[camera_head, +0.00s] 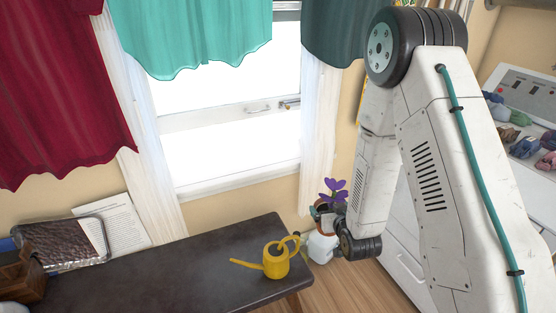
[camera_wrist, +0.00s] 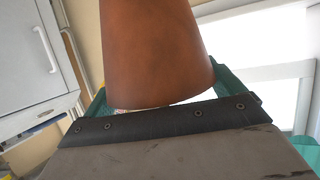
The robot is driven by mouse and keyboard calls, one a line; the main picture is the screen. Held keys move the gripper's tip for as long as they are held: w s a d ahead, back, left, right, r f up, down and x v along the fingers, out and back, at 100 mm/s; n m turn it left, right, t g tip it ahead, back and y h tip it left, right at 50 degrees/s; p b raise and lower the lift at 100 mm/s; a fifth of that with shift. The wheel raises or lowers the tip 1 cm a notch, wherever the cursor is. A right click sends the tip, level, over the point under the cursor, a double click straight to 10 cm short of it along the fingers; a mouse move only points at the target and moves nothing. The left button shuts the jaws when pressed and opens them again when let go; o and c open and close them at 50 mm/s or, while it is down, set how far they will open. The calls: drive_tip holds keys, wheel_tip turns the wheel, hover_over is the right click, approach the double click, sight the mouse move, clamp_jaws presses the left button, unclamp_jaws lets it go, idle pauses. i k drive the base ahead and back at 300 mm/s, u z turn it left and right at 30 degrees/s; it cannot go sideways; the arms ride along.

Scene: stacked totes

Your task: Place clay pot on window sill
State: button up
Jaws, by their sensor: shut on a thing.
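The clay pot (camera_wrist: 155,50) is a plain brown-orange tapered pot that fills the top middle of the wrist view. My gripper (camera_head: 327,213) is shut on the pot, to the right of the dark bench's end. In the wrist view, teal fingers flank the pot. The white window sill (camera_head: 238,183) runs below the bright window, up and left of the pot. The pot is apart from it.
A dark bench (camera_head: 190,268) stands below the window with a yellow watering can (camera_head: 276,262) near its right end. Red (camera_head: 60,95) and teal (camera_head: 195,35) cloths hang above. A white cabinet (camera_wrist: 38,50) shows at left in the wrist view.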

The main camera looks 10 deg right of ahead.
sight(214, 176)
drive_tip(key=z, duration=0.05)
drive_tip(key=i, duration=1.1)
drive_tip(key=u, duration=0.5)
